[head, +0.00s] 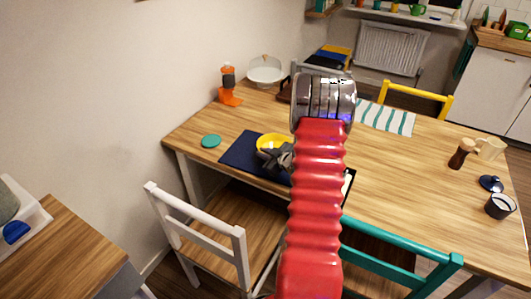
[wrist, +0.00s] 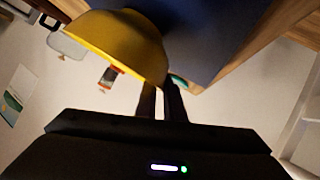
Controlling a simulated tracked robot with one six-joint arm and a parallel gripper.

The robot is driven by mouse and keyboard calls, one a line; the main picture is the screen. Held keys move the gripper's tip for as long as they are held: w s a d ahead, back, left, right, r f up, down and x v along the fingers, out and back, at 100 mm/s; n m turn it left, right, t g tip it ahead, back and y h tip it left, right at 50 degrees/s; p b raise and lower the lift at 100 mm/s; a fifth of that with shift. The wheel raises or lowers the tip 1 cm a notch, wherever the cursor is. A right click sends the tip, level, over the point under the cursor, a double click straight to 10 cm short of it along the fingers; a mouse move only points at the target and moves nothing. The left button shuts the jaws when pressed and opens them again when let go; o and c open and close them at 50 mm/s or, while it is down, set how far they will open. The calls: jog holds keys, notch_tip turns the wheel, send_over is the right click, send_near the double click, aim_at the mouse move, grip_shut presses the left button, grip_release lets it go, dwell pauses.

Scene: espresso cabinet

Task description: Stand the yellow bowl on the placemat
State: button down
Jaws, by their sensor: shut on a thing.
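The yellow bowl (head: 268,141) shows in the head view at the far left part of the wooden table, over the dark blue placemat (head: 236,151). My gripper (head: 277,158) is at the bowl's near side, shut on its rim. In the wrist view the yellow bowl (wrist: 120,42) fills the upper left, with the dark fingers of my gripper (wrist: 161,92) at its edge. The placemat (wrist: 205,35) shows beside the bowl there. I cannot tell whether the bowl's base touches the mat.
A teal disc (head: 211,141) lies left of the mat. An orange and grey item (head: 229,86) and a white bowl (head: 265,70) stand behind. A striped cloth (head: 387,118) lies right of my arm. White (head: 205,222) and teal (head: 400,255) chairs stand at the near edge.

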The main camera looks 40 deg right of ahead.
jog(key=c, duration=1.8)
grip_release()
jog(key=shift+c, duration=0.2)
jog(key=v, duration=1.2)
jog(key=shift+s, duration=0.1)
